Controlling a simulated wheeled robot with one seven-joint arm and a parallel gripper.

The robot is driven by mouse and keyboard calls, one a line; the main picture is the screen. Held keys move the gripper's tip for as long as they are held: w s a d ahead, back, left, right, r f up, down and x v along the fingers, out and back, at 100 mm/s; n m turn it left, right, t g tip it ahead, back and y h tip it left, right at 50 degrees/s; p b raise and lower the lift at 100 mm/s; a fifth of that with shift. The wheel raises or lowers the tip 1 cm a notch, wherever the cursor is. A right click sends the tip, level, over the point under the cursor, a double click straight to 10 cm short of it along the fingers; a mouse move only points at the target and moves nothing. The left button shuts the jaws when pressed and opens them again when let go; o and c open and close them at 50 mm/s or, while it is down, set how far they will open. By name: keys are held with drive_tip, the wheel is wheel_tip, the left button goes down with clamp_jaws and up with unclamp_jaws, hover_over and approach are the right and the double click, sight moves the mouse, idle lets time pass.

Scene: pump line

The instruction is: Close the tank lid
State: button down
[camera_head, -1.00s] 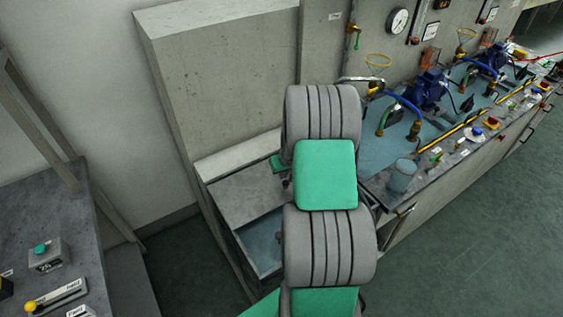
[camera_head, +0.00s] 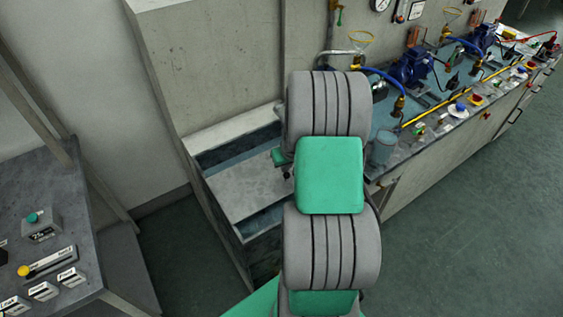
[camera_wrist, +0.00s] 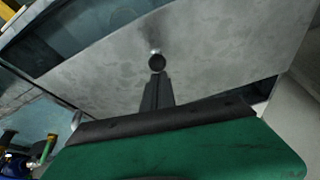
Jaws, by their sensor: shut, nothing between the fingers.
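The tank (camera_head: 258,262) stands left of my arm in the head view. Its flat grey lid (camera_head: 238,186) lies across the middle of the opening, with a dark bluish gap behind it and another in front. In the wrist view the lid (camera_wrist: 200,60) spans the picture, with bluish openings at the upper left and a dark gap at the right. A small knob (camera_wrist: 155,53) with a pale top and a dark round part is on the lid. My gripper (camera_wrist: 157,78) is shut and empty, its tips at or close beside the knob; contact is unclear. My arm hides the tank's right side in the head view.
A concrete wall (camera_head: 215,70) rises behind the tank. A bench (camera_head: 440,140) with blue pumps, pipes and a bluish cylinder (camera_head: 381,147) runs off to the right. A control desk (camera_head: 60,215) stands at the left. Open floor lies between the desk and the tank.

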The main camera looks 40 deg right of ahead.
drive_tip(key=s, duration=0.7)
drive_tip(key=shift+s+a+f, duration=0.2)
drive_tip(key=shift+s+a, duration=0.1)
drive_tip(key=shift+a, duration=0.05)
